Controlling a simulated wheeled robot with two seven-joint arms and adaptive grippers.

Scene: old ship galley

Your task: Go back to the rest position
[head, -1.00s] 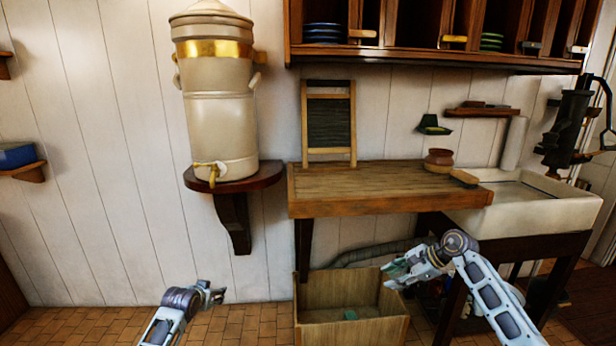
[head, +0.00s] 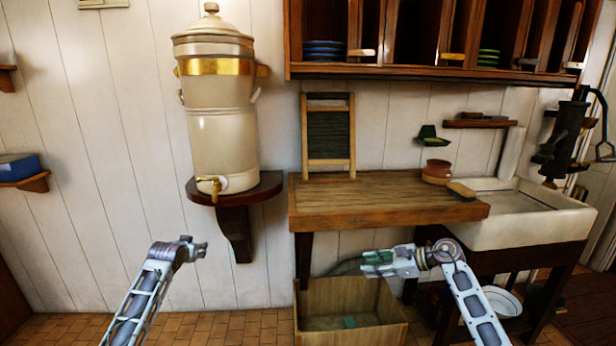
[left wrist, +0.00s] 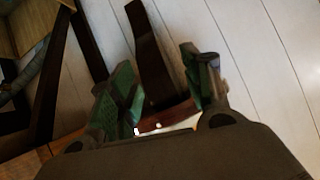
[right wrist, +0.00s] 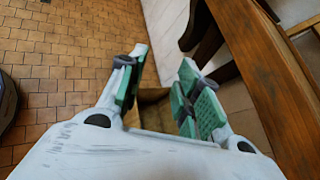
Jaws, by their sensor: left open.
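My left gripper (head: 200,250) is in the air in front of the white plank wall, below and left of the urn's shelf. In the left wrist view its green-padded fingers (left wrist: 160,85) are spread with nothing between them. My right gripper (head: 370,264) is above the wooden crate, below the front edge of the worktop. In the right wrist view its fingers (right wrist: 160,85) stand apart with nothing held between them. The crate shows behind them.
The wooden crate (head: 390,334) stands on the tiled floor under the wooden worktop (head: 350,205). A beige urn (head: 222,130) stands on a wall shelf (head: 268,188). A white sink (head: 520,232) is at right. A washboard (head: 329,135) and brown pot (head: 437,172) are on the worktop.

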